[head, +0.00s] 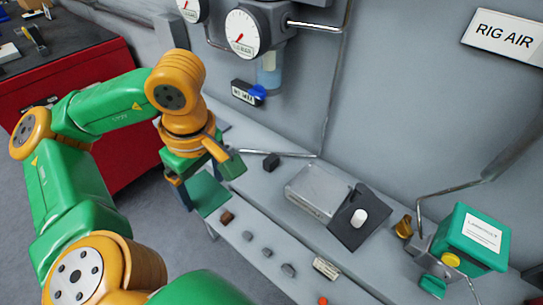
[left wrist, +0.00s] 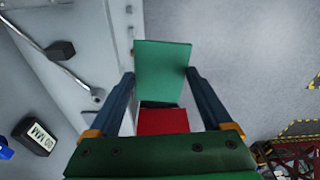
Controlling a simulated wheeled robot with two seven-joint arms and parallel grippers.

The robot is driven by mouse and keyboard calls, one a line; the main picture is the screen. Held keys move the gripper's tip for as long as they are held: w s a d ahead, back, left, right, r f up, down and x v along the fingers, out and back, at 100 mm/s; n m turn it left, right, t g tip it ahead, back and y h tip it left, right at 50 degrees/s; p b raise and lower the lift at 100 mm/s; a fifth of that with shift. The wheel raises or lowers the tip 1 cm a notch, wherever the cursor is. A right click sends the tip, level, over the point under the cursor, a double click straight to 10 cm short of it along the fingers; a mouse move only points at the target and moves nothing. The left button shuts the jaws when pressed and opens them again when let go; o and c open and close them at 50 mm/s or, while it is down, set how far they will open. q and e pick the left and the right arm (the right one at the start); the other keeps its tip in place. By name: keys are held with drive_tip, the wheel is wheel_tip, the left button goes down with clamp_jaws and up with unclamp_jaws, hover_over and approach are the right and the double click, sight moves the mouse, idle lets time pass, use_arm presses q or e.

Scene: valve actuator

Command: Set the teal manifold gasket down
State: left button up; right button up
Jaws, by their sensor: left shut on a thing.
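The teal manifold gasket (head: 209,194) is a flat teal square in the head view, near the left end of the grey bench. My left gripper (head: 205,180) is above it, shut on it. In the left wrist view the gasket (left wrist: 163,68) spans between the two dark blue fingers of my left gripper (left wrist: 160,75). There it appears beyond the bench edge, with floor behind it. Its far side is hidden, and I cannot tell its exact height. My right gripper is not in view.
The grey bench (head: 255,190) carries a brown block (head: 227,218), small grey blocks (head: 265,253), a clear box (head: 317,190), a dark plate (head: 350,232) with a white cylinder and a teal labelled actuator box (head: 470,237). A red cabinet (head: 75,125) stands left.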

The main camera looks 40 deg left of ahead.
use_arm(q)
drive_tip(key=shift+s+a+r+n, duration=0.1)
drive_tip(key=shift+s+a+n, duration=0.1)
drive_tip(key=shift+s+n, duration=0.3)
drive_tip(key=shift+w, duration=0.15)
